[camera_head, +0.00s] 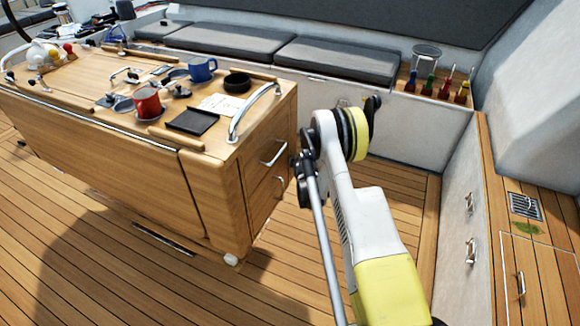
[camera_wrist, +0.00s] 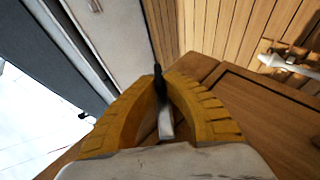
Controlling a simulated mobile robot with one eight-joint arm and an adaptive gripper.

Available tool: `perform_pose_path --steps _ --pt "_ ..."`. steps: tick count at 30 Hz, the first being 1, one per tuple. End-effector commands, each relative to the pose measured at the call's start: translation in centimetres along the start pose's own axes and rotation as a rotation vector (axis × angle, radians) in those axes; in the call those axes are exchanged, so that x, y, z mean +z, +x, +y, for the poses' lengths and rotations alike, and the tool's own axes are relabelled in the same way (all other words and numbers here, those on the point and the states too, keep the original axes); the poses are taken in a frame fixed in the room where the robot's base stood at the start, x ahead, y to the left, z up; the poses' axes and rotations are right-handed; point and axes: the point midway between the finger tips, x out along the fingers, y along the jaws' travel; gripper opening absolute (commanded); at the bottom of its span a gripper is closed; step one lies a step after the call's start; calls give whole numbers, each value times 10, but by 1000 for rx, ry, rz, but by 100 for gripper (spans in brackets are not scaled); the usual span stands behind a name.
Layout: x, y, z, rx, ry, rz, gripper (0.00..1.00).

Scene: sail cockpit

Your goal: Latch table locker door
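The wooden table (camera_head: 215,190) stands left of my arm in the head view. My wrist is just right of this end; my fingers are hidden there. In the wrist view, my gripper's (camera_wrist: 163,80) yellow fingers nearly meet at the tips. A thin bar (camera_wrist: 166,124), pale below and dark at its upper end, lies between them and looks like a handle. A framed wooden panel (camera_wrist: 255,105) is beside the right finger. Which front is the locker door is unclear.
A red mug (camera_head: 147,103), a blue mug (camera_head: 202,69) and a black bowl (camera_head: 237,82) stand on the tabletop. Cushioned benches (camera_head: 335,60) run behind, and a locker wall (camera_head: 460,225) rises at right. Open deck (camera_head: 130,270) lies in front.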

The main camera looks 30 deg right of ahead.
Motion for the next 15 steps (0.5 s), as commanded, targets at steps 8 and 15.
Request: perform_pose_path --steps 8,15 --pt "7 6 2 173 -73 3 0" --pt "8 7 3 258 -107 3 0"
